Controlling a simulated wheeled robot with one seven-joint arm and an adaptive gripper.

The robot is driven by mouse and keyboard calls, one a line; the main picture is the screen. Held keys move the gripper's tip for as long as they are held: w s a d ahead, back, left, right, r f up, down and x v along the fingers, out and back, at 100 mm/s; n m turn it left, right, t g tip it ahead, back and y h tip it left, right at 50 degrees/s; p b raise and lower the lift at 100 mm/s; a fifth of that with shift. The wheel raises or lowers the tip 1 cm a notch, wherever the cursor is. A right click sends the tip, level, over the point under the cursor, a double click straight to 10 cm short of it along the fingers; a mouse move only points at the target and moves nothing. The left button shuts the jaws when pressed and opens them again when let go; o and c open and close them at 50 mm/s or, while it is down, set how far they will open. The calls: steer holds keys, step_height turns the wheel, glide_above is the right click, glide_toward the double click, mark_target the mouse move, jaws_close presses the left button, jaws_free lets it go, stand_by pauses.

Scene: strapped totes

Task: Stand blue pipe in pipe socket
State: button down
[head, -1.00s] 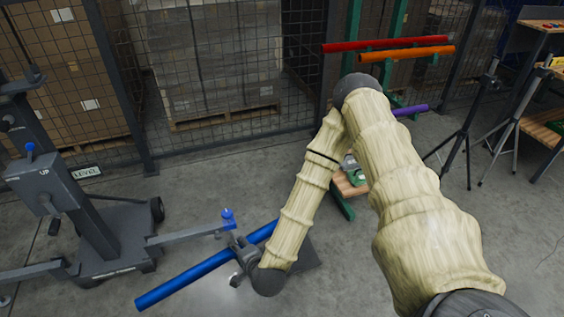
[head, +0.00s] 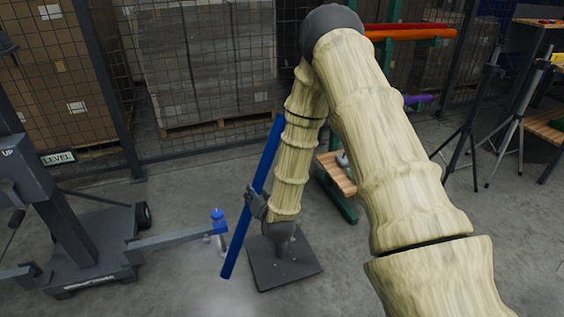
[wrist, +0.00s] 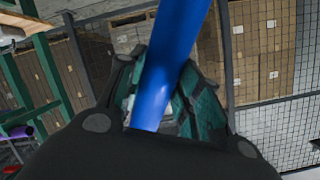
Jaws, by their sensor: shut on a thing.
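The blue pipe (head: 263,165) is held steeply tilted, its top leaning right and its lower end to the left of the socket base in the head view. My gripper (head: 252,201) is shut on it around mid-length. In the wrist view the blue pipe (wrist: 172,62) runs between the teal finger pads of my gripper (wrist: 160,100). A dark square base plate (head: 290,272) on the floor appears to be the pipe socket's base. My arm's dark end joint covers its middle, so the socket opening cannot be made out.
A grey lift stand (head: 75,235) is at left, its leg with a blue knob (head: 217,215) close to the pipe's lower end. A green rack (head: 345,200) holds an orange pipe (head: 410,34) and a red pipe. Tripods (head: 475,125) stand at right. Mesh fencing closes the back.

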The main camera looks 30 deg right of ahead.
steer(key=w+d+r+n+t+h+b, duration=0.1)
steer(key=w+d+r+n+t+b, duration=0.1)
steer(key=w+d+r+b, duration=0.45)
steer(key=w+d+r+n+t+h+b, duration=0.1)
steer(key=d+r+n+b, duration=0.2)
steer(key=d+b, duration=0.45)
step_height(320, 180, down, 6)
steer(key=d+b, duration=0.1)
steer(key=b, duration=0.1)
steer(key=shift+s, duration=0.2)
steer(key=shift+w+f, duration=0.1)
steer(key=shift+w, duration=0.05)
stand_by(0.4)
